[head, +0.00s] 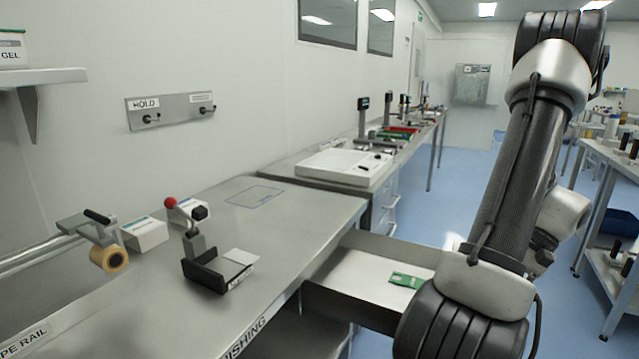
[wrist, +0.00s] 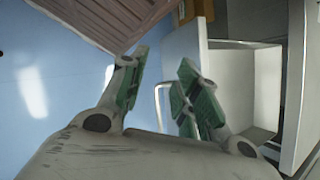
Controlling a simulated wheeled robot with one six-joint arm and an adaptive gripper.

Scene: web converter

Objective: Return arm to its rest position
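My arm stands folded up at the right of the head view, its upper links above the blue floor and clear of the bench (head: 330,213). My gripper (wrist: 160,88) shows in the wrist view with its two green-padded fingers apart. Nothing is between the fingers. In the head view the gripper's fingers are hidden or too unclear behind the arm links.
An open drawer (head: 345,268) with a green packet (head: 405,281) juts out left of my arm. A red-knobbed lever device (head: 205,262), white boxes (head: 145,233) and a tape roll (head: 108,259) are on the left. A shelved cart (head: 612,165) stands right; blue floor lies between.

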